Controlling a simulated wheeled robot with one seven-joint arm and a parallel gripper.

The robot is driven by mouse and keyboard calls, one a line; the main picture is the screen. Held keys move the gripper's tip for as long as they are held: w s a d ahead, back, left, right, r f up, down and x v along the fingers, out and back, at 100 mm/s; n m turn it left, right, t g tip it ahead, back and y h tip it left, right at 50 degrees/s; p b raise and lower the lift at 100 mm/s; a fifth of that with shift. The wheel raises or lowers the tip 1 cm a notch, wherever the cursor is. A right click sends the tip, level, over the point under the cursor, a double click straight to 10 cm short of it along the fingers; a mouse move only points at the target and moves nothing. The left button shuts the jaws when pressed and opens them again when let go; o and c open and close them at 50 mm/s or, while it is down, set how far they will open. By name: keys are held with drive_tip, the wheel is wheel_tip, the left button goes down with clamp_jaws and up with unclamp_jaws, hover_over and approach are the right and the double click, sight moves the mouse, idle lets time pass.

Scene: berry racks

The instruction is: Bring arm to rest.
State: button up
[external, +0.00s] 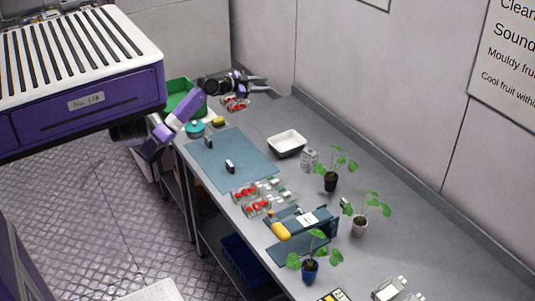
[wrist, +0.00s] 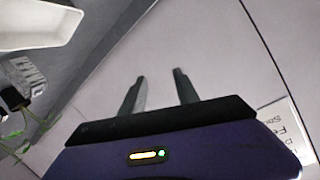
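My gripper (external: 260,84) is at the far end of the grey workbench (external: 325,222), raised above its surface near the back wall. In the wrist view my gripper (wrist: 158,88) shows two dark fingers standing apart, with nothing between them and only pale wall behind. My purple arm reaches up to it from the bench's far left corner. The gripper is not touching any object that I can make out.
A punnet of red berries (external: 236,104) shows just below the gripper. A green crate (external: 180,97) stands behind my arm. A white tray (external: 287,143), a blue mat (external: 215,152), berry punnets (external: 257,207) and several potted plants (external: 331,181) occupy the bench.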

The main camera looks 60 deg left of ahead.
drive_tip(key=s+d+r+n+t+y, duration=0.2)
drive_tip(key=s+d+n+t+y, duration=0.1)
drive_tip(key=d+n+t, duration=0.3)
drive_tip(key=s+d+f+g, duration=0.2)
drive_tip(key=s+d+f, duration=0.4)
drive_tip(key=s, duration=0.8)
drive_tip(key=s+d+f+g, duration=0.2)
drive_tip(key=s+d+f, duration=0.3)
drive_tip(key=s, duration=1)
drive_tip(key=s+d+f+g, duration=0.2)
drive_tip(key=s+d+f, duration=0.4)
drive_tip(key=s, duration=0.9)
drive_tip(key=shift+d+f+n+h, duration=0.35)
drive_tip(key=shift+d+n+h, duration=0.05)
drive_tip(key=shift+d, duration=0.25)
